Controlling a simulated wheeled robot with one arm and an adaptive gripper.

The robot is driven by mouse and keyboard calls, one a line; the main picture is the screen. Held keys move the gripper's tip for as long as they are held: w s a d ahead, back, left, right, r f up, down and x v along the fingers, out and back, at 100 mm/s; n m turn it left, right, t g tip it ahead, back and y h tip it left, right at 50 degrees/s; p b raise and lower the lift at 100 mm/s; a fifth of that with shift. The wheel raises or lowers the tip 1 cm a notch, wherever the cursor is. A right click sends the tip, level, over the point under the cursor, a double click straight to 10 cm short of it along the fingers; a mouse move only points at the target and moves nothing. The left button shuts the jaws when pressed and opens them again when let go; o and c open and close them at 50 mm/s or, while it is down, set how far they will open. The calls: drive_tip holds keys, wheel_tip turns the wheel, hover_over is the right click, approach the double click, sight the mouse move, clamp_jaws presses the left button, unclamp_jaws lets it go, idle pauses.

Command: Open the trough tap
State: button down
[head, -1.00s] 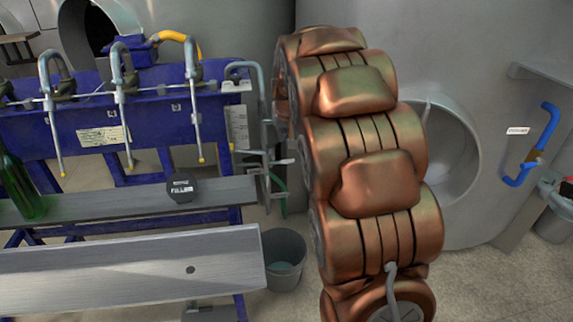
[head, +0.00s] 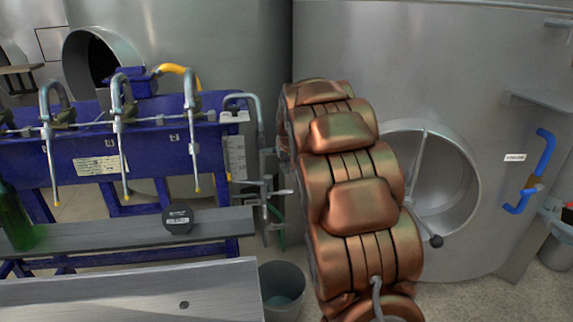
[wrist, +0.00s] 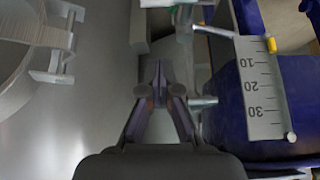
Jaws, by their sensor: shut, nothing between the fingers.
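The trough tap appears to be the grey metal fitting with a short lever (head: 280,192) at the right end of the blue filler. A light rod, apparently the same lever (wrist: 203,102), shows in the wrist view just right of my fingers. My gripper (wrist: 161,90) is shut and empty, its fingertips close together. The fingers look apart from the lever, though depth is hard to judge. In the head view my copper arm hides most or all of the gripper. I cannot tell how far the tap is turned.
A scale plate (wrist: 260,88) stands right of my fingers. A grey bucket (head: 282,285) sits below the fitting. The filler bench (head: 110,238) carries a black labelled object (head: 178,219) and a green bottle (head: 16,218). A steel tank (head: 470,60) with a round hatch (head: 440,185) is at right.

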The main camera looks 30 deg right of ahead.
hover_over(285, 193)
drive_tip(key=f, duration=0.6)
drive_tip(key=shift+w+d+f, duration=0.1)
drive_tip(key=shift+w+f, duration=0.25)
drive_tip(key=shift+f, duration=0.05)
wheel_tip(285, 193, down, 3)
drive_tip(key=shift+s+r, duration=0.1)
drive_tip(key=shift+s, duration=0.05)
drive_tip(key=shift+s+f, duration=0.15)
drive_tip(key=shift+f, duration=0.45)
